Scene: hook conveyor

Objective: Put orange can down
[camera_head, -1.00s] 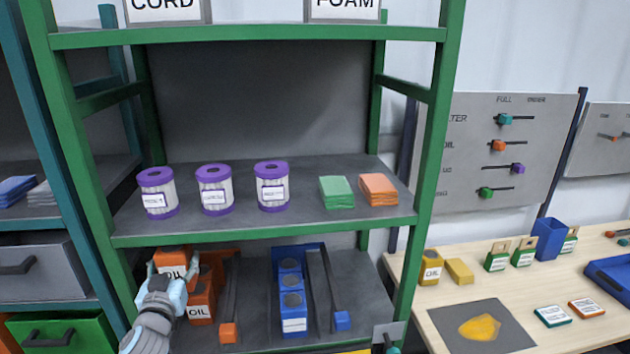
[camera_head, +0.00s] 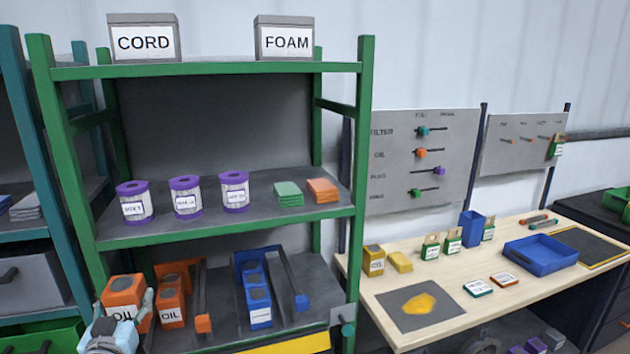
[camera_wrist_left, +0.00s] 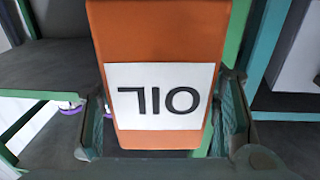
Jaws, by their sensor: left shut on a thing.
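My left gripper (camera_head: 132,312) is shut on an orange oil can (camera_head: 122,290) with a white OIL label, at the lower left of the head view. In the left wrist view the orange can (camera_wrist_left: 160,45) fills the middle between the two fingers, its label upside down. The held can is in front of the lower shelf, near the left green post. More orange oil cans (camera_head: 172,302) stand in a lane on the lower shelf, just right of the held can. My right gripper is not in view.
Blue cans (camera_head: 258,302) stand in a lane to the right on the lower shelf. Purple-lidded canisters (camera_head: 186,198) and folded cloths stand on the shelf above. A wooden table (camera_head: 430,335) at the right holds a yellow can (camera_head: 374,260), a blue tray (camera_head: 541,253) and a grey mat.

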